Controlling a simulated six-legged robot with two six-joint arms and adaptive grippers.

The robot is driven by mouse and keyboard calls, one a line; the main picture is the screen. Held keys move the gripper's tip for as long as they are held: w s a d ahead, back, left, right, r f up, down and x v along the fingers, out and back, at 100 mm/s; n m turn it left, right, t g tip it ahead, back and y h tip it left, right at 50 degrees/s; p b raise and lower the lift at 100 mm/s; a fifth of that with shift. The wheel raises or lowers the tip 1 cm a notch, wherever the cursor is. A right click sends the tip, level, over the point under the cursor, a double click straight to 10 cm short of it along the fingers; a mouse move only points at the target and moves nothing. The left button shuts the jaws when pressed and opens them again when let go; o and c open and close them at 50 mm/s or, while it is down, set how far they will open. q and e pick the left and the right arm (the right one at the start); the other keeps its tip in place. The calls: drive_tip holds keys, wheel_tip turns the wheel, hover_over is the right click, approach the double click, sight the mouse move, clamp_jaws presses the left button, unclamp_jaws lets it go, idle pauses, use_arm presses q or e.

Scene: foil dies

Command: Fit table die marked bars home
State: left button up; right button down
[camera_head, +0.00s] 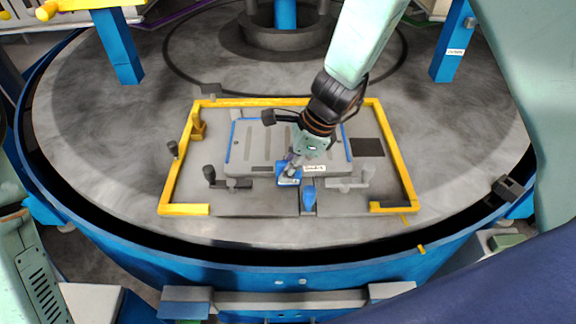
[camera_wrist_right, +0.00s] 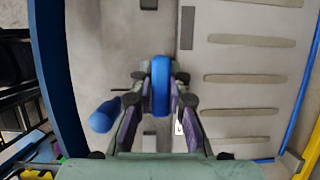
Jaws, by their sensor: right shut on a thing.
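The table die (camera_head: 240,158) is a grey plate with several long parallel bars and blue edging. It lies flat inside the yellow frame, and its bars fill the right of the right wrist view (camera_wrist_right: 240,62). A small white label (camera_head: 315,168) is on its near edge, too small to read surely. My right gripper (camera_head: 290,175) is at the die's near edge, shut on a blue handle (camera_wrist_right: 161,85), which stands between its fingers. The gripper and wrist hide part of the plate. Whether the die sits fully home cannot be told. My left gripper is out of view.
A yellow frame (camera_head: 176,178) surrounds the die, with a gap at its near side. Grey clamps (camera_head: 210,175) stand near the die's front corners. A blue knob (camera_head: 308,200) is just in front. A dark rectangle (camera_head: 367,147) lies to the right.

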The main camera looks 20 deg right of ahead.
drive_tip(key=shift+w+f, duration=0.1)
drive_tip(key=shift+f, duration=0.05)
drive_tip(key=c, duration=1.2)
unclamp_jaws()
drive_tip(key=shift+s, duration=0.2)
drive_tip(key=v, duration=1.2)
